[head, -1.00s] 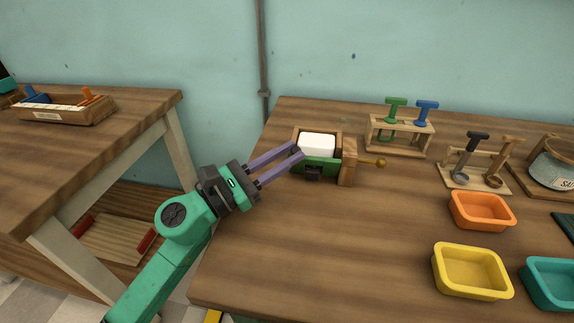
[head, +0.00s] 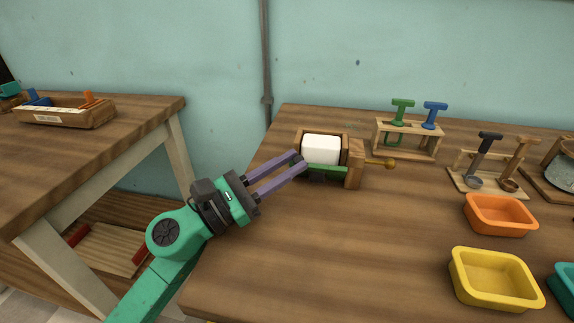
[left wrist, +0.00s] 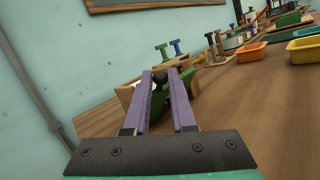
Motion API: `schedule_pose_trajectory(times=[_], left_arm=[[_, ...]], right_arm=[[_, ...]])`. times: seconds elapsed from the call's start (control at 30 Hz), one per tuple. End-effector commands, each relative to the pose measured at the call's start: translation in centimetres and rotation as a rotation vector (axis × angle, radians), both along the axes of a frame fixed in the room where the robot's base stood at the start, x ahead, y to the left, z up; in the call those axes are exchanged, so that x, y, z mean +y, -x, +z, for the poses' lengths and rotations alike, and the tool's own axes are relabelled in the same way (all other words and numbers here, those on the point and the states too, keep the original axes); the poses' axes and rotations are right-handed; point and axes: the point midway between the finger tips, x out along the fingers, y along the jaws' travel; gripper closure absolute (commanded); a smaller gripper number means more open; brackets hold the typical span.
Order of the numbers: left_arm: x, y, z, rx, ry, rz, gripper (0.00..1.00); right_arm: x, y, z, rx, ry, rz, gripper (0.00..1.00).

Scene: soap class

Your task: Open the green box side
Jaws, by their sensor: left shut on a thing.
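The wooden box (head: 355,165) stands near the left edge of the table, with a white block (head: 321,150) in it. Its green side (head: 330,170) faces front and shows as a narrow, tilted strip with a dark part below it. In the left wrist view the green side (left wrist: 193,86) slants just right of the fingers. My left gripper (head: 299,161) is at the box's front left corner, its fingers closed around a round black knob (left wrist: 160,76). How the knob joins the green side is hidden by the fingers. My right gripper is out of view.
Orange (head: 500,216) and yellow (head: 493,281) trays lie at right. The table in front of the box is clear.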

Motion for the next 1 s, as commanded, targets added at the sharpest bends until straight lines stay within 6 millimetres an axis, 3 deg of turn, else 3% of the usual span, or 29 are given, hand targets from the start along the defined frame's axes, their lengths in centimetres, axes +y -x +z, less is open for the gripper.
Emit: schedule_pose_trajectory(times=[0.13,0.17,0.2,0.23,0.73,1.0], left_arm=[[-0.1,-0.1,-0.5,0.007,-0.007,-0.001,1.00],[-0.1,-0.1,-0.5,0.007,-0.007,-0.001,0.69],[-0.1,-0.1,-0.5,0.007,-0.007,-0.001,0.54],[-0.1,-0.1,-0.4,0.007,-0.005,-0.001,0.46],[0.4,0.2,-0.5,0.004,-0.003,0.001,0.46],[4.1,2.4,-1.1,0.007,-0.006,0.003,0.46]], right_arm=[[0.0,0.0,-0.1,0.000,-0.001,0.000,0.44],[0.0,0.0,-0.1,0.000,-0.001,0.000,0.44],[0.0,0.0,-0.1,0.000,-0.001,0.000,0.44],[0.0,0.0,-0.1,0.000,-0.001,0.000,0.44],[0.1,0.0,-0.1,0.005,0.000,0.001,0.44],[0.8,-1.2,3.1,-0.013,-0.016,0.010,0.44]])
